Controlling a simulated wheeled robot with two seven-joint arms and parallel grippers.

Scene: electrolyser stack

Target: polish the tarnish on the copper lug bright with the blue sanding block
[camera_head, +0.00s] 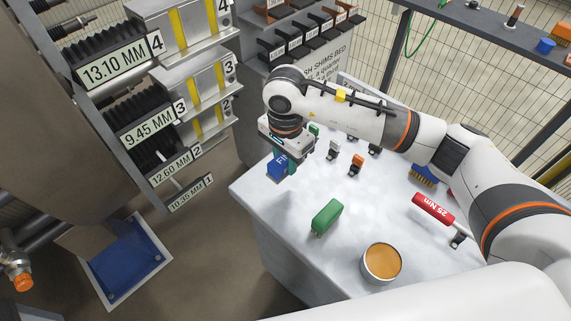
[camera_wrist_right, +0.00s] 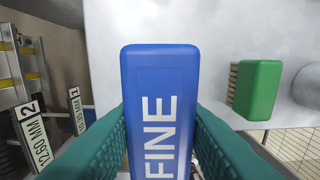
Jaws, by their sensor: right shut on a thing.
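The blue sanding block (camera_head: 277,168), marked FINE, is between the teal fingers of my right gripper (camera_head: 284,163). The right wrist view shows the block (camera_wrist_right: 160,70) close up, with a finger against each side. My right gripper is shut on it, near the left back edge of the white worktable (camera_head: 285,235); I cannot tell whether the block touches the top. I cannot make out the copper lug for certain in either view. My left gripper is not in view.
A green brush (camera_head: 327,216) and an open tin (camera_head: 381,264) stand at the table's front. A red 25 Nm tool (camera_head: 433,208) lies at right, and small clip-like parts (camera_head: 356,163) stand behind. Labelled racks (camera_head: 140,65) rise at left. The table's left front is clear.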

